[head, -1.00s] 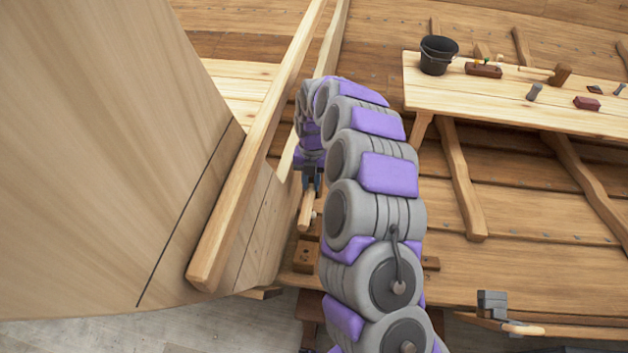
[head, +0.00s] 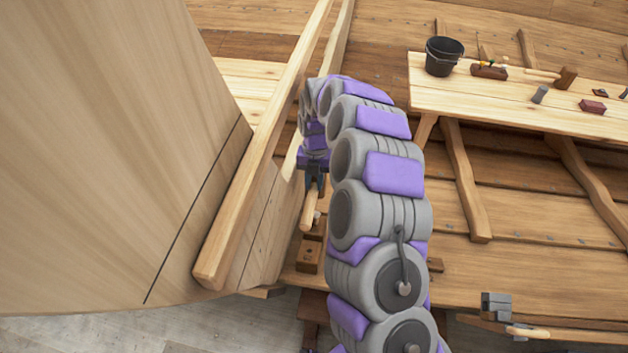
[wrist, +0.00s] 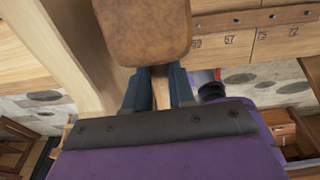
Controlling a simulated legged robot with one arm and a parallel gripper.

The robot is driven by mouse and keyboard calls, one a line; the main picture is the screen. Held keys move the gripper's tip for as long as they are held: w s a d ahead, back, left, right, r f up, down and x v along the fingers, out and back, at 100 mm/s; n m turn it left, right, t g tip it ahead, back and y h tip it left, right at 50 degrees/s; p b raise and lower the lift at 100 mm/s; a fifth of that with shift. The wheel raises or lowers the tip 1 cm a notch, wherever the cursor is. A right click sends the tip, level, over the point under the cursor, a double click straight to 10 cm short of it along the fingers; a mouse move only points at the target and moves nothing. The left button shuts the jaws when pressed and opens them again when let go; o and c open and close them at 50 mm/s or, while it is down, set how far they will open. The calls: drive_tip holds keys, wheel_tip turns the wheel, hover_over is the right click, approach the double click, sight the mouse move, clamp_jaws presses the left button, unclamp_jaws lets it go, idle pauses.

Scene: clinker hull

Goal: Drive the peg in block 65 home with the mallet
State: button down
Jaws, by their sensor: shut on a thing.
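My gripper (head: 315,178) is shut on the handle of a wooden mallet. The handle (head: 308,212) hangs below the jaws in the head view. In the wrist view, the mallet's brown head (wrist: 145,32) is large and close beyond the fingers (wrist: 160,90). A brown block with dark holes (head: 309,256) stands just below the handle. A small pale peg-like end (head: 317,217) shows beside the handle, partly hidden by it. I cannot make out a 65.
A long pale plank (head: 262,150) and large planked hull panel (head: 100,150) stand close left of my arm. A bench (head: 480,100) at right holds a black bucket (head: 443,56), a plane (head: 489,71) and another mallet (head: 566,78). Curved ribs line the hull behind.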

drive_tip(key=shift+d, duration=0.15)
drive_tip(key=shift+d, duration=0.45)
drive_tip(key=shift+a, duration=0.1)
idle(0.4)
drive_tip(key=s+f, duration=0.3)
drive_tip(key=f, duration=0.6)
drive_tip(key=w+r, duration=0.1)
drive_tip(key=r, duration=0.2)
drive_tip(key=w+r, duration=0.1)
drive_tip(key=r, duration=0.5)
drive_tip(key=shift+w+r, duration=0.2)
drive_tip(key=shift+w, duration=0.2)
drive_tip(key=shift+w+f, duration=0.15)
drive_tip(key=shift+f, duration=0.1)
drive_tip(key=shift+r, duration=0.1)
drive_tip(key=shift+s+a, duration=0.1)
drive_tip(key=shift+s, duration=0.15)
